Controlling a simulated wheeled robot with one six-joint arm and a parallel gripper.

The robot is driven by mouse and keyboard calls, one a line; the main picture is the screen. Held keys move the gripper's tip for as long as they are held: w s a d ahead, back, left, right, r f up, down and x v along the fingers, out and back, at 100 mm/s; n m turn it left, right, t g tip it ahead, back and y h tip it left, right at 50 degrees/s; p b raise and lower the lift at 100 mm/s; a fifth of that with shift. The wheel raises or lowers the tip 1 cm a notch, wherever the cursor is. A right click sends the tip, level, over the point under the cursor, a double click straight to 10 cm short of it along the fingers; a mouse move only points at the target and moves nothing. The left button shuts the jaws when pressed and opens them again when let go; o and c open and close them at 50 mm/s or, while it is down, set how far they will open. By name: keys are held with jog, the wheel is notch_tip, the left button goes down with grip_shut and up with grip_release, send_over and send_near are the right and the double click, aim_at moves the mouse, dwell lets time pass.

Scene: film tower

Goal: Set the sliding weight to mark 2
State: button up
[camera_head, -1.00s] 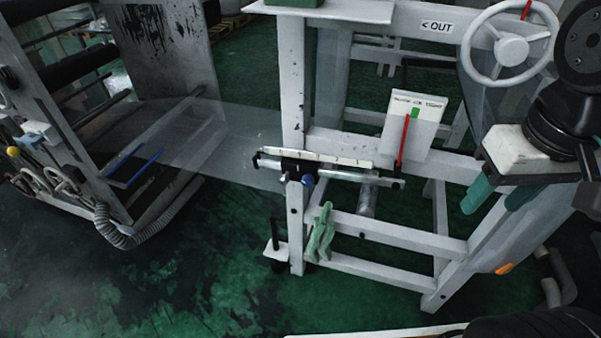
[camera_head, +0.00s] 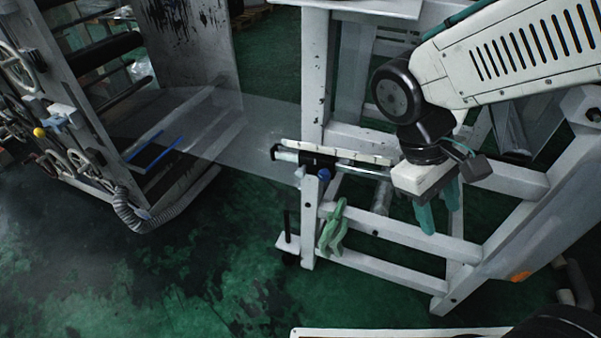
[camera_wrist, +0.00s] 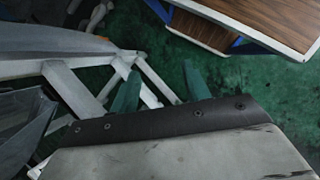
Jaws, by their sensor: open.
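A pale bar with a marked white scale strip (camera_head: 350,155) runs across the front of the white frame in the head view. A dark block (camera_head: 318,162) with a blue knob (camera_head: 323,174) sits on it left of the middle; I take it for the sliding weight, but cannot be sure. The mark numbers are too small to read. My gripper (camera_head: 441,220) is open and empty, its teal fingers pointing down to the right of the bar. It covers the bar's right end. In the wrist view, the fingers (camera_wrist: 160,68) are apart with nothing between them; the bar is not recognizable there.
A clear film sheet (camera_head: 255,130) spans to the roller machine (camera_head: 85,120) at left. The green floor (camera_head: 215,270) in front is open. A wood-topped table (camera_wrist: 255,22) shows in the wrist view.

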jog(key=w+a+f+n+t+h, duration=0.2)
jog(key=w+a+f+n+h, duration=0.3)
jog(key=w+f+n+h, duration=0.15)
jog(key=n+t+y, duration=0.4)
jog(key=n+t, duration=1.3)
jog(key=n, duration=0.3)
send_near(299, 175)
jog(key=x, duration=1)
jog(key=shift+w+d+f, duration=0.1)
jog(key=shift+w, duration=0.3)
grip_shut()
